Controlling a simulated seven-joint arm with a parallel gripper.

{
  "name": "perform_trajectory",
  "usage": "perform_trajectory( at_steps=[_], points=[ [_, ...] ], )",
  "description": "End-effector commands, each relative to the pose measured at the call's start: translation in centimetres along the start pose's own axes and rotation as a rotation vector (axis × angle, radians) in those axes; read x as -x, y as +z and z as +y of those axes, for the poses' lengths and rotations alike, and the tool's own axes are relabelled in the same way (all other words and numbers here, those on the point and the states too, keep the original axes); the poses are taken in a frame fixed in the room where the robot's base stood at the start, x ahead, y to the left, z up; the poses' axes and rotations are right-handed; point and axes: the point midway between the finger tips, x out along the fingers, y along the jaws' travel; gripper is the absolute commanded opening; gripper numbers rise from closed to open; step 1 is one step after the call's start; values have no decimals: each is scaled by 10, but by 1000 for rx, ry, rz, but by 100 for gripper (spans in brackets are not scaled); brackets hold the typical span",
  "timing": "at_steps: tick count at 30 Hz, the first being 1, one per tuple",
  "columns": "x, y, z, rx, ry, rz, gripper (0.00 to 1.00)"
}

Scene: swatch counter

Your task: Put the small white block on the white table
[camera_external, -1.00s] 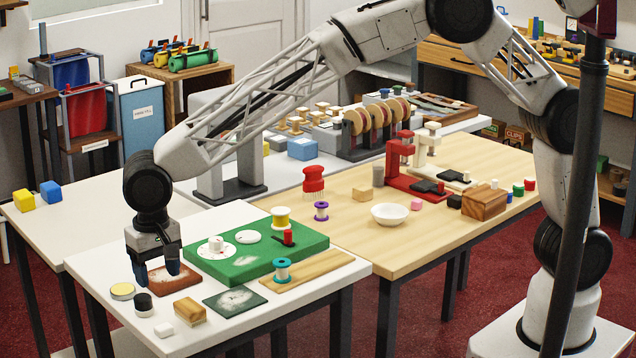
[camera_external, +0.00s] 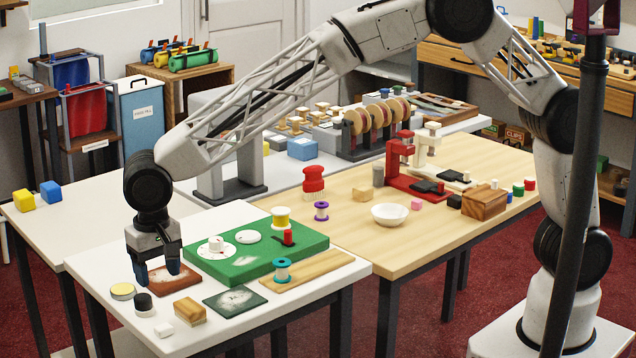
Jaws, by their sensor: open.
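The small white block (camera_external: 164,330) lies on the white table (camera_external: 215,339) near its front edge, in front of a wooden block. My gripper (camera_external: 158,281) is open, pointing down above the left part of the same table. It is behind the white block and apart from it. No object shows between its fingers. The fingertips are close to a brown-red square pad, but I cannot tell whether they touch it.
Near the block are a black-topped round piece (camera_external: 144,304), a wooden block (camera_external: 189,311), a round tin (camera_external: 123,291) and a dark green pad (camera_external: 235,301). The wooden table (camera_external: 390,255) adjoins at right.

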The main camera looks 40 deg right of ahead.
Motion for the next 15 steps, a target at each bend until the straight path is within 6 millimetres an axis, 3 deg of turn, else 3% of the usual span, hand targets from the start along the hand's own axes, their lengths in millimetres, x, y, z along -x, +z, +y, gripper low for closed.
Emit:
perform_trajectory(
  at_steps=[5,8,11,15],
  points=[
    [12,-13,19,-3,-6,3,62],
    [25,-28,43,-5,-11,7,62],
    [42,-46,76,-7,-17,13,62],
    [68,-72,136,-9,-27,22,62]
  ],
)
